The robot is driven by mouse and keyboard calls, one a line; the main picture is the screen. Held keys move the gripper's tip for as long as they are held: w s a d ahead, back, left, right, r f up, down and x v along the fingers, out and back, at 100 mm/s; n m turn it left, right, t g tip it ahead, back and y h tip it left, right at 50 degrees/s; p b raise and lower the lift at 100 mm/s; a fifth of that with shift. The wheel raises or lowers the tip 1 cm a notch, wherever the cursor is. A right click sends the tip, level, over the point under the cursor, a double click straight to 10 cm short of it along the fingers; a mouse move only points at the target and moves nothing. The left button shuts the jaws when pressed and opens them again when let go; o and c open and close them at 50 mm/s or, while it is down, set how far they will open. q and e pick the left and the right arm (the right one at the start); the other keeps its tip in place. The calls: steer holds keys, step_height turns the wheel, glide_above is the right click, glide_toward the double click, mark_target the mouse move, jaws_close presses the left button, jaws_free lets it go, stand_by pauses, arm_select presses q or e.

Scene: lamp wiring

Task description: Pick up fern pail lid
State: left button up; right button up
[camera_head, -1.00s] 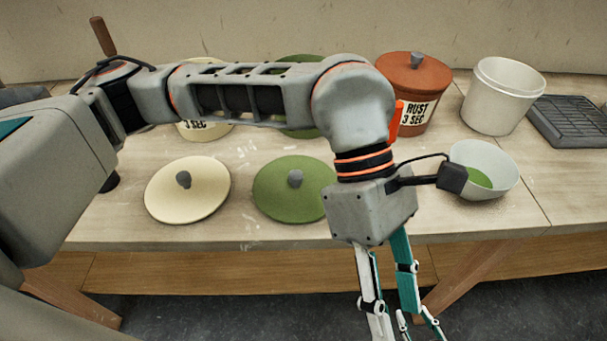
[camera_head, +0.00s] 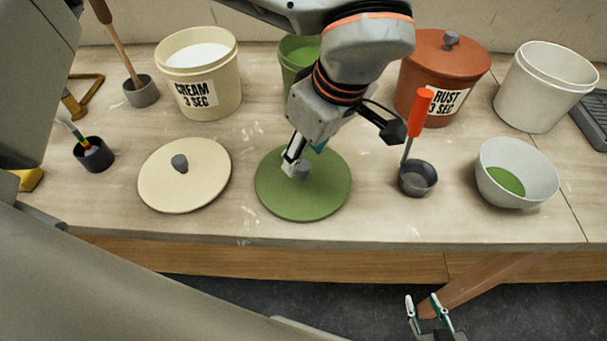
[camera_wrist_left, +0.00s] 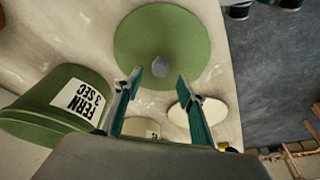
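The green fern pail lid (camera_head: 325,200) lies flat on the table with a grey knob (camera_head: 303,172). The lid also shows in the left wrist view (camera_wrist_left: 190,40), its knob (camera_wrist_left: 160,67) just past the gap between my fingertips. My left gripper (camera_head: 297,166) is over the lid, close to the knob; in the left wrist view (camera_wrist_left: 157,82) its fingers are apart and empty. The green fern pail (camera_head: 297,60) stands behind, partly hidden by my arm; its label shows in the left wrist view (camera_wrist_left: 58,108). My right gripper (camera_head: 424,302) is open and empty, low in front of the table.
The cream lid (camera_head: 205,188) lies left of the green lid. A grey ladle with an orange handle (camera_head: 417,180) and a white bowl with green contents (camera_head: 517,172) stand right. The cream pail (camera_head: 200,85), rust pail (camera_head: 440,75) and white bucket (camera_head: 540,85) stand behind.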

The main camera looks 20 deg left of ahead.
mark_target(303, 165)
arm_select(q)
steer(key=x, duration=0.3)
steer(key=shift+d+f, duration=0.15)
steer(key=shift+f, duration=0.65)
jaws_close()
steer(key=shift+r, duration=0.15)
